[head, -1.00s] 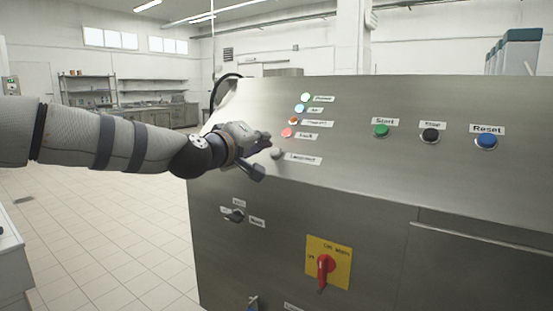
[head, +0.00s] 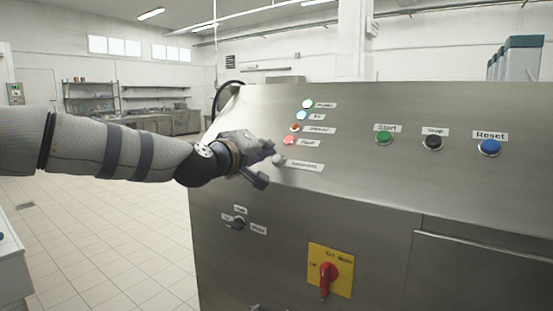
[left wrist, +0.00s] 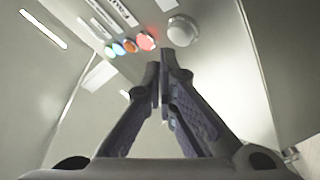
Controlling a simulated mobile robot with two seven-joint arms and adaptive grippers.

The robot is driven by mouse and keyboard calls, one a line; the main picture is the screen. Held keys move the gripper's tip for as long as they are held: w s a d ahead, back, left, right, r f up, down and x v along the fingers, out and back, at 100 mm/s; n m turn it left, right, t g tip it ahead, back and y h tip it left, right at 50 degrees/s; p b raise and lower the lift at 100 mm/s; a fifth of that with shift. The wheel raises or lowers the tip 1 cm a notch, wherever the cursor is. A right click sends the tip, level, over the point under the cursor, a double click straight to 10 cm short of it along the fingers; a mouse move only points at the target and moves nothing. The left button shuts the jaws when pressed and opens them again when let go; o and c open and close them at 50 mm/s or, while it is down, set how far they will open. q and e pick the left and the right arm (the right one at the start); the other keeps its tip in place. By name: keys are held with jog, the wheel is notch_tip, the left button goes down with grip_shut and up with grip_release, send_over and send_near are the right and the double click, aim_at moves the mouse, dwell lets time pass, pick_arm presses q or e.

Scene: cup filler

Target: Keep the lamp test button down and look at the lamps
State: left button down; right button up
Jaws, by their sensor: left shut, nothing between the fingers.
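The lamp test button (head: 279,160) is a pale grey round button low on the sloped steel panel, beside a white label. It also shows in the left wrist view (left wrist: 182,31), just beyond my fingertips. My left gripper (head: 269,151) is shut and empty, its tips close beside the button. In the wrist view the fingertips (left wrist: 163,68) appear short of the button; I see no clear contact. Above the button are a greenish-white lamp (head: 307,104), a blue lamp (head: 302,115), an orange-red lamp (head: 295,128) and a red lamp (head: 289,140). The orange-red one looks dimmer. My right gripper is out of view.
Green (head: 383,138), black (head: 432,142) and blue (head: 488,147) buttons sit to the right on the panel. A black selector (head: 237,223) and a red rotary switch (head: 328,277) on a yellow plate are on the front below. Open tiled floor lies left.

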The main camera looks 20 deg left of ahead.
pick_arm(q)
jog(key=shift+f, duration=0.1)
dwell(0.5)
jog(key=shift+w+d+f, duration=0.1)
jog(key=shift+w+f, duration=0.1)
jog(key=shift+w, duration=0.1)
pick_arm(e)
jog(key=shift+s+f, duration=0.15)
pick_arm(q)
jog(key=shift+w+d+f+b, duration=0.1)
jog(key=shift+w+f+b, duration=0.15)
jog(key=shift+f+b, duration=0.15)
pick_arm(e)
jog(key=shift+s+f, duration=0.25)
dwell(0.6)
pick_arm(q)
jog(key=shift+s+r+p, duration=0.55)
jog(key=shift+r+p, duration=0.05)
jog(key=shift+p, duration=0.05)
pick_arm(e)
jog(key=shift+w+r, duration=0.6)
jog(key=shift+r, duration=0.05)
pick_arm(q)
jog(key=shift+a, duration=0.2)
